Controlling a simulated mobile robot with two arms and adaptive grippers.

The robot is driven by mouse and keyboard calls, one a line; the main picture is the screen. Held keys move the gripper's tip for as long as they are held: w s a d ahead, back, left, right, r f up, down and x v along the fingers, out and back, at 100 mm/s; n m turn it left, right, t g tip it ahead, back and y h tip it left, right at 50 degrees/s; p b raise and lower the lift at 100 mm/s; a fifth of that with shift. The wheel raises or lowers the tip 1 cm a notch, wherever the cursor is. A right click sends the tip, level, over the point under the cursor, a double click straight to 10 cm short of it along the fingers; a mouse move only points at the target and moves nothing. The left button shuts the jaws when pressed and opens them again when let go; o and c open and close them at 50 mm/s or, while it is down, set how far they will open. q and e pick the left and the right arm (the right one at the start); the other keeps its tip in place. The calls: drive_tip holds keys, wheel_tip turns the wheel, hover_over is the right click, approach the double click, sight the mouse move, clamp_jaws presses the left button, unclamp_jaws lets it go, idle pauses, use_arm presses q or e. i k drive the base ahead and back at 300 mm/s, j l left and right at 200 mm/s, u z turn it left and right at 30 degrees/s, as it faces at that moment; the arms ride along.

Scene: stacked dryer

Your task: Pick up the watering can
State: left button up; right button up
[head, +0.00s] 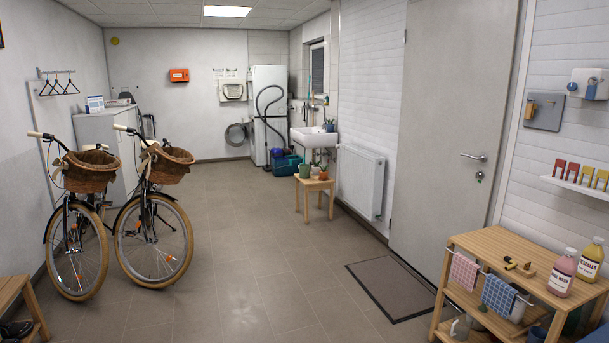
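No object is clearly recognizable as a watering can. A small pale grey vessel (460,327) stands on the lower shelf of the wooden rack at the bottom right; it may be a can or jug, too small to tell. Neither of my grippers shows in the head view.
Two bicycles (153,245) with baskets stand at the left. A wooden bench (22,295) is at the lower left. The wooden rack (480,243) carries bottles (562,273) and cloths. A dark mat (391,288) lies by the door (450,130). The middle floor is clear.

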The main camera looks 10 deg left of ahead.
sight(303, 169)
drive_tip(key=i+u, duration=0.3)
drive_tip(key=i, duration=1.8)
drive_tip(key=i+j, duration=0.1)
drive_tip(key=i, duration=3.25)
drive_tip(key=i+z, duration=0.1)
drive_tip(key=i, duration=1.6)
drive_tip(key=k+j, duration=0.05)
drive_tip(key=j, duration=0.05)
